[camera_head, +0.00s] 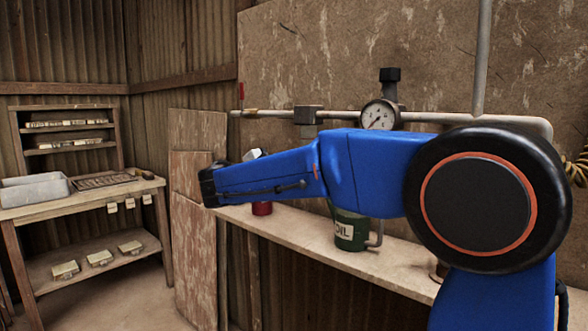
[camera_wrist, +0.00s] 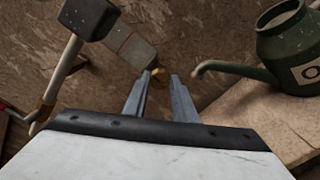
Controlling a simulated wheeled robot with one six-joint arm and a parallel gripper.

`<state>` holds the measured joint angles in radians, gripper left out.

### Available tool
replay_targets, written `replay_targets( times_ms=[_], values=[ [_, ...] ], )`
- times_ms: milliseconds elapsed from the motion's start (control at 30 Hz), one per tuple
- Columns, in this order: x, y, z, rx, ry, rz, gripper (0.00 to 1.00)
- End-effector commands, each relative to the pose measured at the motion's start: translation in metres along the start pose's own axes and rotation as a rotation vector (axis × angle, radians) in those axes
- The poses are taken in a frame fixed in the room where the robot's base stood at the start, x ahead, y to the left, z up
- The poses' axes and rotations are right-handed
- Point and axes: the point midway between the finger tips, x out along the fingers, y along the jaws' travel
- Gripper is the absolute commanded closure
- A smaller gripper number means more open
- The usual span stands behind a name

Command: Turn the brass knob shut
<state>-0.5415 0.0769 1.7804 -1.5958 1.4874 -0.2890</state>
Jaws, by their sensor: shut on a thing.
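The brass knob (camera_wrist: 159,78) shows small in the wrist view, at the end of a grey-green fitting (camera_wrist: 132,47). My gripper (camera_wrist: 160,76) has its two grey fingers on either side of the knob, with the tips closed on it. Only a bit of the knob shows between the fingertips, so its turned position cannot be told. In the head view my blue arm crosses the middle of the picture, and the knob and my fingertips are hidden there.
A pipe (camera_head: 450,118) runs along the wall with a grey block (camera_head: 308,115), a gauge (camera_head: 380,115) and a red lever (camera_head: 241,92). A green oil can (camera_head: 350,232) stands on the shelf (camera_head: 395,266); its spout (camera_wrist: 215,67) points close to my fingers. A wooden bench (camera_head: 80,197) is at left.

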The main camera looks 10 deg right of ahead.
Motion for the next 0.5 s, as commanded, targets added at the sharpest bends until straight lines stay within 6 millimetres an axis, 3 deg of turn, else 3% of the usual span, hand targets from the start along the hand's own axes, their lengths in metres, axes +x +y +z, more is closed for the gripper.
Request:
replay_targets(
  times_ms=[367, 400, 433, 500],
  values=[
    [-0.0002, -0.001, -0.0003, 0.002, 0.0, -0.002, 0.98],
    [-0.0002, -0.0011, -0.0003, 0.002, 0.0, -0.002, 0.66],
    [-0.0002, -0.001, -0.0003, 0.002, 0.0, -0.002, 0.59],
    [-0.0002, -0.0008, -0.0003, 0.002, 0.0, -0.002, 0.57]
  ],
)
